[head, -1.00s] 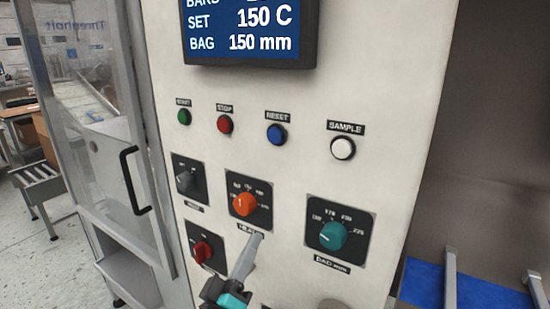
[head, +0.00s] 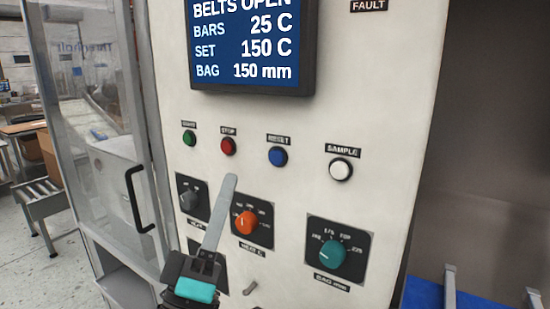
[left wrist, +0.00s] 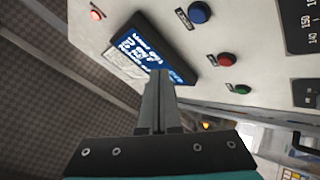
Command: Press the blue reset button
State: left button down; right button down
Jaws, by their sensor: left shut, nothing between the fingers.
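The blue reset button (head: 277,156) sits on the pale panel under a RESET label, between the red stop button (head: 228,146) and the white sample button (head: 341,170). In the left wrist view the blue button (left wrist: 199,12) shows at the top, above the red one. My left gripper (head: 230,180) is shut and empty, its fingers pointing up in front of the panel, below and left of the blue button and apart from it. In the left wrist view the closed fingers (left wrist: 158,80) point toward the display. My right gripper is not in view.
A display (head: 250,45) is above the buttons. An orange knob (head: 246,222), a teal knob (head: 333,254) and a dark knob (head: 190,200) stick out below. A glass door with a black handle (head: 139,200) is at the left.

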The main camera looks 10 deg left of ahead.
aim_at(276, 158)
pick_arm(q)
jog(key=shift+w, duration=0.1)
jog(key=shift+w+d+b, duration=0.15)
jog(key=shift+w+d, duration=0.35)
jog(key=shift+w, duration=0.85)
jog(key=shift+w+d+b, duration=0.15)
jog(key=shift+w+d, duration=0.35)
jog(key=shift+w, duration=0.85)
jog(key=shift+w+d+b, duration=0.15)
jog(key=shift+w+d, duration=0.35)
jog(key=shift+w, duration=0.85)
jog(key=shift+w, duration=0.1)
jog(key=shift+w+d, duration=0.15)
jog(key=shift+w, duration=0.15)
jog(key=shift+w+d, duration=0.15)
jog(key=shift+w, duration=0.2)
jog(key=shift+s+a, duration=0.3)
jog(key=shift+s, duration=0.45)
jog(key=shift+s+p, duration=0.1)
jog(key=shift+p, duration=0.2)
